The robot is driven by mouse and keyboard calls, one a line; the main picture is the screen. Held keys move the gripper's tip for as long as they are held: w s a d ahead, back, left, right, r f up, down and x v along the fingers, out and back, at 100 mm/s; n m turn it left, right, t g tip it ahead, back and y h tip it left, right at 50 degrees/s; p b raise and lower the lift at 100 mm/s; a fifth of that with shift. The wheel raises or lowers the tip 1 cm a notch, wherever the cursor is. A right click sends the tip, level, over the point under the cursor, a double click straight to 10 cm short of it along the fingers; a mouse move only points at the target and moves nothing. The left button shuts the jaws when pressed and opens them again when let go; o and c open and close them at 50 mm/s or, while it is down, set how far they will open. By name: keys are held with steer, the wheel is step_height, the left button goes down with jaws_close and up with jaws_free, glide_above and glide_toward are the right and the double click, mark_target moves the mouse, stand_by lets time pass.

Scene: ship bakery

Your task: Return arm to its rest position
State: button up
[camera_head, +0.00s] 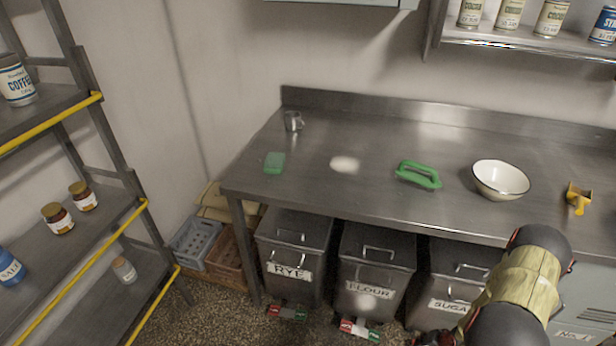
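My arm (525,280) shows at the lower right, with dark joints and a yellow-olive sleeve. It stands in front of the counter's front edge and the sugar bin, and runs down out of the bottom of the picture. My gripper cannot be made out in this view, so what it holds, if anything, is hidden. The arm covers part of the sugar bin (441,284) and part of the cabinet beside it.
The steel counter (300,183) bears a metal cup (293,121), a green scraper (275,163), a green-handled tool (418,175), a white bowl (500,179) and a yellow scoop (577,198). Rye (291,250) and flour (373,275) bins stand below. A shelf rack (105,230) stands left.

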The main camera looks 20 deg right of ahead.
steer(key=a+r+n+g+h, duration=0.1)
steer(key=a+r+n+g, duration=0.15)
steer(key=r, duration=1.15)
steer(key=a+r+n+g, duration=0.1)
steer(key=r+g, duration=0.2)
steer(key=r, duration=1.1)
steer(key=a+r+n+t+p, duration=0.1)
steer(key=a+r+n+t, duration=0.2)
steer(key=a+r, duration=1.2)
steer(key=s+a+r+n+t+p, duration=0.1)
steer(key=a+r+n+t, duration=0.2)
steer(key=a+r, duration=1.3)
step_height(320, 180, up, 6)
steer(key=shift+s+a+r+n+t+y+p, duration=0.2)
steer(key=shift+a+n+t+y+p, duration=0.15)
steer(key=shift+t, duration=0.5)
